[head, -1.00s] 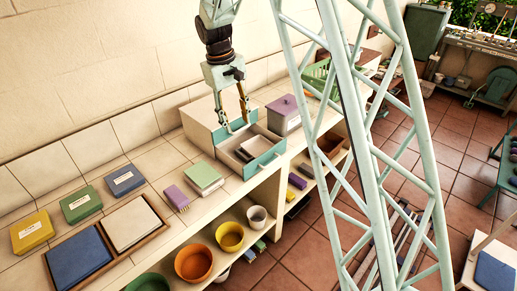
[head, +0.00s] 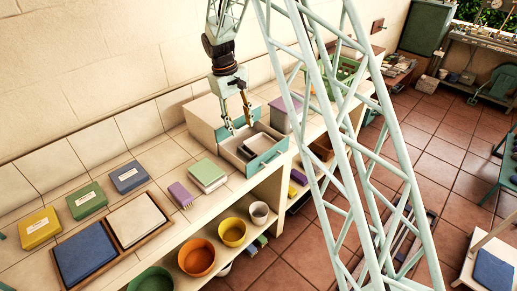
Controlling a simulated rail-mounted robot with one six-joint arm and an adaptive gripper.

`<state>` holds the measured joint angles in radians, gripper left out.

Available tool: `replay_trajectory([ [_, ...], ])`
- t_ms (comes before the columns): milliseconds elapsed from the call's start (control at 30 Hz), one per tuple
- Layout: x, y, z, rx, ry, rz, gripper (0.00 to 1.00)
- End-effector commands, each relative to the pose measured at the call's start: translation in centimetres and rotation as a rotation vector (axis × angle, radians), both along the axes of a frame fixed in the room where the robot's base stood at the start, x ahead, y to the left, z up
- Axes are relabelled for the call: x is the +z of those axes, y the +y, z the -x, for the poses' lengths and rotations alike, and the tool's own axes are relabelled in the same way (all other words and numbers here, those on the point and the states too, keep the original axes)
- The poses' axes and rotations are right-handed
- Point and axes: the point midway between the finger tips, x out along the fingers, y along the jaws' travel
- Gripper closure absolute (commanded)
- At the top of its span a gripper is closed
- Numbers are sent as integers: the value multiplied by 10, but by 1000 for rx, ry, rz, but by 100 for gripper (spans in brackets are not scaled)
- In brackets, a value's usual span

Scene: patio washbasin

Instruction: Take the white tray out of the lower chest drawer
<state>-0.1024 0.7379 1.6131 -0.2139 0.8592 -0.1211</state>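The cream chest (head: 204,117) stands on the tiled counter against the wall. Its lower drawer is pulled out, with a teal front (head: 267,155). Small dark and pale shapes lie inside the drawer; I cannot clearly tell which is the white tray. My gripper (head: 241,127) points down at the open drawer, its two fingers spread apart and nothing visible between them. The fingertips are at the drawer's back part, near the chest; I cannot tell whether they touch anything.
A grey box with a purple lid (head: 279,116) stands right of the drawer, partly behind my lattice frame. A green block (head: 207,172) and a purple brush (head: 180,194) lie to the left. Bowls, including an orange one (head: 196,258), stand on the shelf below.

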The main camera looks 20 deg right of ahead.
Motion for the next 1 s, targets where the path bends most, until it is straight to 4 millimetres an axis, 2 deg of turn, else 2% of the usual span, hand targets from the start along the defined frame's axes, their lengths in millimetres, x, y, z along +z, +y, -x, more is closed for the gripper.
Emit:
replay_trajectory([
  [267, -12, -2, 1, 0, 1, 0, 60],
  [800, -75, -13, 3, 0, 1, -1, 60],
  [1000, -85, -14, 4, 0, 1, 0, 60],
])
